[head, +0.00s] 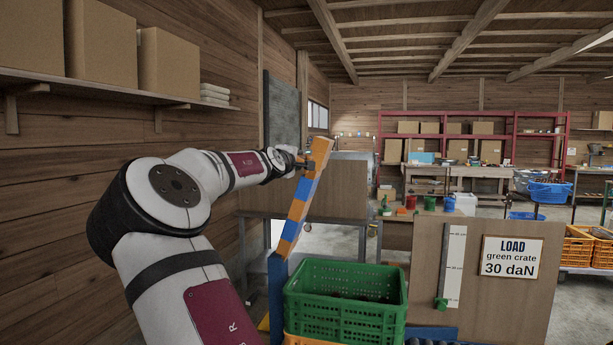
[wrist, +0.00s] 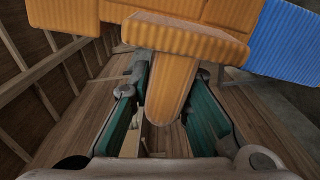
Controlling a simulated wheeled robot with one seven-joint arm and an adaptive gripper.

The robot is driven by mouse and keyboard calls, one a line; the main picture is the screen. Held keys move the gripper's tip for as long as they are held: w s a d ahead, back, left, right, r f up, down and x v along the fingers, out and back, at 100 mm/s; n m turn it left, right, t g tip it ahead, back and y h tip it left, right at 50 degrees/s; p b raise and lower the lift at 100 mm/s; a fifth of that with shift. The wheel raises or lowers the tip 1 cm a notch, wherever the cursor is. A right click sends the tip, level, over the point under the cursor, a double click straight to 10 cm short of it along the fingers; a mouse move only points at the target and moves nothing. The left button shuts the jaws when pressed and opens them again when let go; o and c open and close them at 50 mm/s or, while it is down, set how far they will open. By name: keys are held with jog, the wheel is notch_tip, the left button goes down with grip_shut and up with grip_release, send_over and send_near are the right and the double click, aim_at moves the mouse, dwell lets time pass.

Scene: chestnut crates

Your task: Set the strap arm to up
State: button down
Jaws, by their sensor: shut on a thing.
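The strap arm (head: 301,198) is an orange and blue banded bar in the head view. It rises steeply from a blue post (head: 277,290), its top leaning a little to the right. My gripper (head: 303,161) is at its upper end, on the left side. In the wrist view, the strap arm (wrist: 290,45) crosses the top of the picture. An orange rounded handle (wrist: 170,100) sticks out from it between my two dark green finger pads, and my gripper is shut on this handle. The exact contact of the pads is partly hidden.
A green crate (head: 345,313) stands on an orange one just right of the post. A panel (head: 525,310) with a scale and a "LOAD green crate 30 daN" sign stands further right. A shelf (head: 100,82) with cardboard boxes runs along the left wall.

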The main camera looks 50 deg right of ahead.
jog(key=w+a+n+b, duration=0.1)
jog(key=w+a+n, duration=0.1)
jog(key=w, duration=0.5)
jog(key=w+a+n+b, duration=0.2)
jog(key=w+a+n, duration=0.1)
jog(key=w, duration=0.4)
jog(key=shift+w+a+f+b, duration=0.3)
jog(key=shift+w+a+f, duration=0.15)
jog(key=shift+a, duration=0.15)
jog(key=shift+s, duration=0.1)
jog(key=c, duration=1.5)
grip_release()
jog(key=v, duration=1.2)
jog(key=shift+s+f, duration=0.1)
